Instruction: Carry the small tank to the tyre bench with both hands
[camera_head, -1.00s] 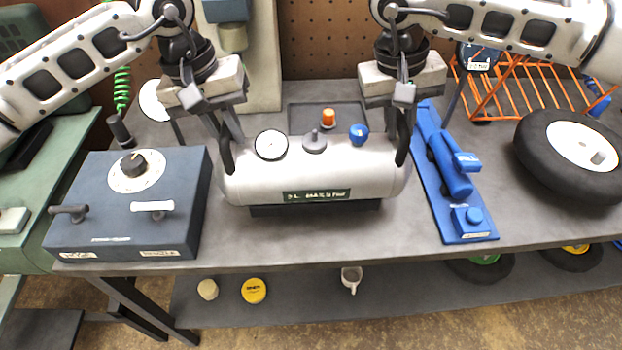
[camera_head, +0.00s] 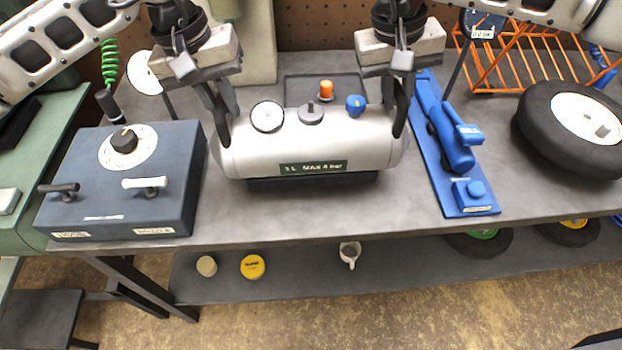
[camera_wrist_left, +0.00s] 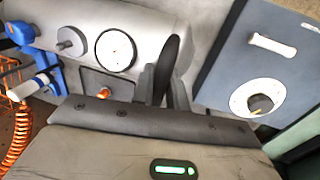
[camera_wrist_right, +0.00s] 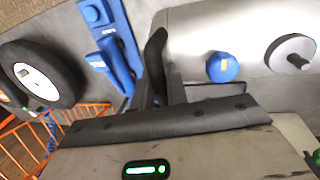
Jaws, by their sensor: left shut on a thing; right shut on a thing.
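My left gripper (camera_head: 219,108) is shut on the black handle at the tank's left end, also in the left wrist view (camera_wrist_left: 166,68). My right gripper (camera_head: 399,98) is shut on the right-end handle, also in the right wrist view (camera_wrist_right: 155,65).
A blue-grey control box (camera_head: 125,190) stands close to the tank's left. A blue foot pump (camera_head: 450,145) lies close to its right. A wheel (camera_head: 575,130) and an orange rack (camera_head: 505,60) are further right. A lower shelf holds small items. Clear bench lies in front of the tank.

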